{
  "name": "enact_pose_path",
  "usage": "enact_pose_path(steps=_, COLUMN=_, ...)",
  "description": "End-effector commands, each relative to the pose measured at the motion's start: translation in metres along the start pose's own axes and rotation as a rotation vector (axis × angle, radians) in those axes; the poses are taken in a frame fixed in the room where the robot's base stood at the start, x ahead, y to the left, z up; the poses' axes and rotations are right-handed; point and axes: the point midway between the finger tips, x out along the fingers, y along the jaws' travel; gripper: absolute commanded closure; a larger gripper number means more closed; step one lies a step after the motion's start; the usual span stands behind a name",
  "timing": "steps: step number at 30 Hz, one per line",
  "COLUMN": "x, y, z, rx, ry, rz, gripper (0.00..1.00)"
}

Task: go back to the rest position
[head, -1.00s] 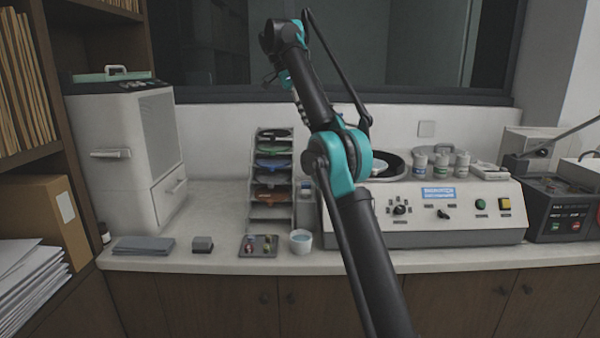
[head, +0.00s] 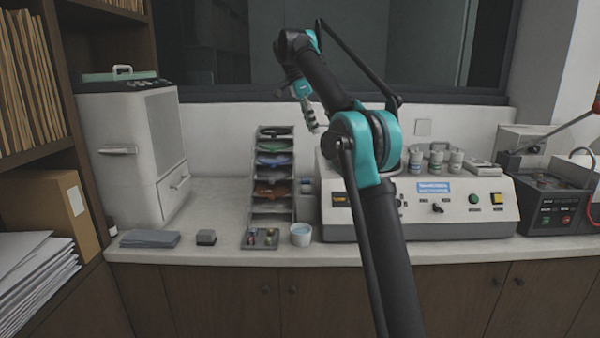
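My arm rises from the bottom of the head view, up past the front of the counter, and bends over at a teal elbow. Its outer end hangs at the upper middle, with my gripper (head: 314,127) pointing down and a little right. The gripper is above the counter, in front of the back wall and left of the teal joint. It is small and dark in this view, so I cannot tell whether its fingers are open or shut. I see nothing clearly held in it.
The grey machine (head: 440,207) with knobs stands behind my arm. Left of it are a sorter rack (head: 273,133), a white cup (head: 301,235), a small tray (head: 251,242), a grey block (head: 206,237) and a folded cloth (head: 150,239). A white cabinet unit (head: 115,174) stands far left.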

Motion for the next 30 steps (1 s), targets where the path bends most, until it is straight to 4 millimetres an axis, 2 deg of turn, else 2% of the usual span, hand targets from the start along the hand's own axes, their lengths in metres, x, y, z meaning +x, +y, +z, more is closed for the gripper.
enact_pose_path(steps=5, x=0.034, y=0.009, z=-0.009, rx=-0.136, ry=-0.035, rz=-0.035, gripper=0.70)
enact_pose_path(steps=8, x=0.066, y=0.022, z=-0.013, rx=-0.249, ry=-0.059, rz=-0.069, gripper=0.70)
enact_pose_path(steps=14, x=0.143, y=0.068, z=-0.015, rx=-0.483, ry=-0.088, rz=-0.154, gripper=0.70)
enact_pose_path(steps=17, x=0.184, y=0.100, z=-0.012, rx=-0.597, ry=-0.092, rz=-0.201, gripper=0.70)
enact_pose_path(steps=23, x=0.272, y=0.180, z=0.004, rx=-0.819, ry=-0.074, rz=-0.300, gripper=0.70)
enact_pose_path(steps=30, x=0.374, y=0.296, z=0.039, rx=-1.070, ry=-0.011, rz=-0.415, gripper=0.70)
